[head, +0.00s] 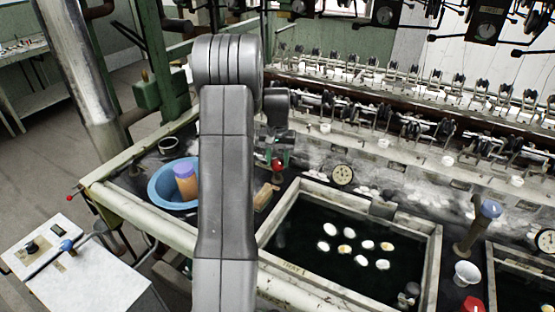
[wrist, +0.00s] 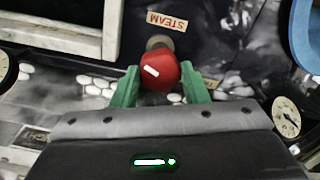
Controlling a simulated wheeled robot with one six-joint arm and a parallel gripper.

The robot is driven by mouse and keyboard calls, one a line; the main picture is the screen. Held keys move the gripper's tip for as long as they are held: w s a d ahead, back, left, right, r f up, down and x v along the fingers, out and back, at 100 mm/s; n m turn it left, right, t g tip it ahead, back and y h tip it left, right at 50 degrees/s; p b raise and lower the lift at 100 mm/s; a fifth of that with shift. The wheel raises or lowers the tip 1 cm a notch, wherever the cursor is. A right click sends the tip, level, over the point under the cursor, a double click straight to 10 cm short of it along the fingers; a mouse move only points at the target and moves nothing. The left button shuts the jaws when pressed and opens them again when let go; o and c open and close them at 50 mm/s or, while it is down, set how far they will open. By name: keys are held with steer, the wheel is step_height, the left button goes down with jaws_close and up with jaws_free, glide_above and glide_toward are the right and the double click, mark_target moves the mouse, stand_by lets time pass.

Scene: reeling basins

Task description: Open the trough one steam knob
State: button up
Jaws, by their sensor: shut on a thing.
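The red steam knob (wrist: 158,72) with a white pointer mark sits beside a tan STEAM label (wrist: 167,20) in the wrist view. My gripper (wrist: 160,75) has its two green fingers on either side of the knob and is shut on it. In the head view, the same knob (head: 277,166) shows as a small red ball below my gripper (head: 276,157), left of the back corner of trough one (head: 437,262). The trough holds dark water with several white cocoons. The knob's stem is mostly hidden.
A blue bowl (head: 158,188) with an orange and purple thing in it stands left of my arm. A round gauge (head: 342,175) is behind the trough. Another red knob (head: 472,304) is at the lower right.

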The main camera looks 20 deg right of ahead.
mark_target(278, 162)
steer(key=shift+r+n, duration=0.1)
steer(key=shift+n, duration=2.1)
steer(key=shift+w, duration=0.1)
steer(key=o, duration=1)
steer(key=shift+c, duration=0.2)
steer(key=shift+r, duration=0.1)
step_height(278, 162, up, 14)
steer(key=b, duration=0.1)
steer(key=shift+f, duration=0.2)
